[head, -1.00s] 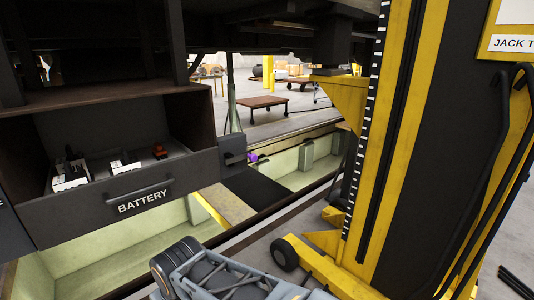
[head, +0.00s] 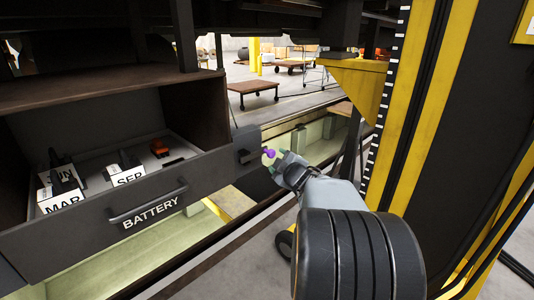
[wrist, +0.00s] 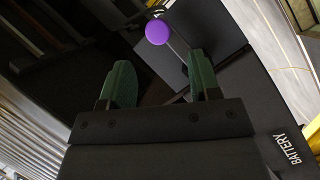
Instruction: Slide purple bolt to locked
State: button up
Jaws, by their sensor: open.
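The purple bolt's round knob (head: 268,152) shows at the right end of the dark battery box, beside a small dark block (head: 246,155). In the wrist view the purple knob (wrist: 158,32) is ahead of my fingers, a little above the gap between them, with a thin rod running from it. My gripper (head: 275,168) is close to the knob in the head view. It also shows in the wrist view (wrist: 160,82), with its two green fingers apart and nothing between them. The rest of the bolt and its catch are hard to make out.
The open battery drawer (head: 150,210) holds label blocks and a small red item (head: 160,148). A yellow and black jack column (head: 400,110) stands close on the right. A pit lies below, and a low brown cart (head: 252,90) stands behind.

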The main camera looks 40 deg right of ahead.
aim_at(273, 155)
jog(key=s+d+f+n+t+y, duration=0.1)
jog(key=s+d+n+t+y, duration=0.1)
jog(key=s+d+n+y, duration=0.35)
jog(key=shift+n+y, duration=0.65)
jog(key=shift+n, duration=0.1)
jog(key=w+a+p, duration=0.1)
jog(key=w, duration=0.3)
jog(key=w+a, duration=0.1)
jog(key=w, duration=0.4)
jog(key=w+a+p, duration=0.1)
jog(key=w+a, duration=0.1)
jog(key=w, duration=0.3)
jog(key=shift+w+p, duration=0.25)
jog(key=shift+p, duration=0.1)
jog(key=shift+c, duration=0.4)
